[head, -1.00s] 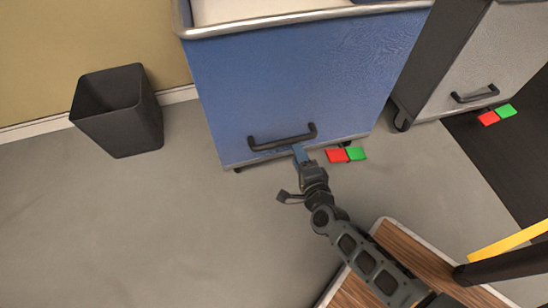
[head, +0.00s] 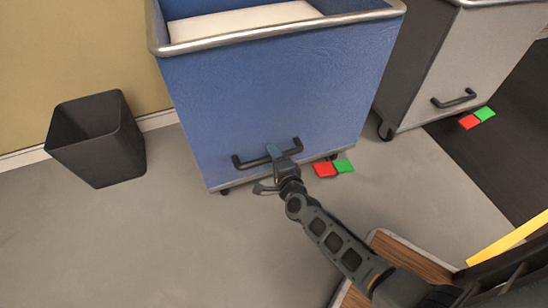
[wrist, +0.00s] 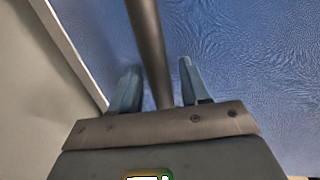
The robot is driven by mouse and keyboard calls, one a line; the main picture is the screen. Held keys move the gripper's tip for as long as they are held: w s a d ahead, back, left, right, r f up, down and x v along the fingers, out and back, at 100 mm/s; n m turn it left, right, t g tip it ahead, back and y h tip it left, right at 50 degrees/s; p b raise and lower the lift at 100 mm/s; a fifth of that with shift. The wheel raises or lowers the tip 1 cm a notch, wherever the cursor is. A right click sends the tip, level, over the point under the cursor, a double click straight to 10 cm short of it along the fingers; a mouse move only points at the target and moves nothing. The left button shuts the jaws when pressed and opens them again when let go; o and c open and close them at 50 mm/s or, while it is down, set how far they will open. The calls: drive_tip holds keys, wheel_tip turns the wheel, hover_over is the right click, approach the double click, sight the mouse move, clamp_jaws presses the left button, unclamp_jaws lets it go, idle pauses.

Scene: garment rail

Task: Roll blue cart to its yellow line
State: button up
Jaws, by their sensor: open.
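The blue cart (head: 270,90) stands at the upper middle of the head view, with a metal rim and a white load inside. A dark bar handle (head: 247,163) is on its front face. My gripper (head: 275,152) is at this handle, its fingers pointing at the blue face. In the wrist view the handle bar (wrist: 148,50) runs between the two open fingers (wrist: 158,85), with a gap on either side. A yellow line (head: 508,238) shows at the right edge of the head view, partly hidden by my arm.
A dark bin (head: 97,140) stands left of the cart by the wall. A grey cart (head: 470,60) stands to the right, beside a dark floor strip (head: 485,155). Red (head: 325,169) and green (head: 343,166) tabs lie at the blue cart's front right. Grey floor is clear at left.

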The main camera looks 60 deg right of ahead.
clamp_jaws()
idle(0.3)
drive_tip(key=shift+s+a, duration=0.1)
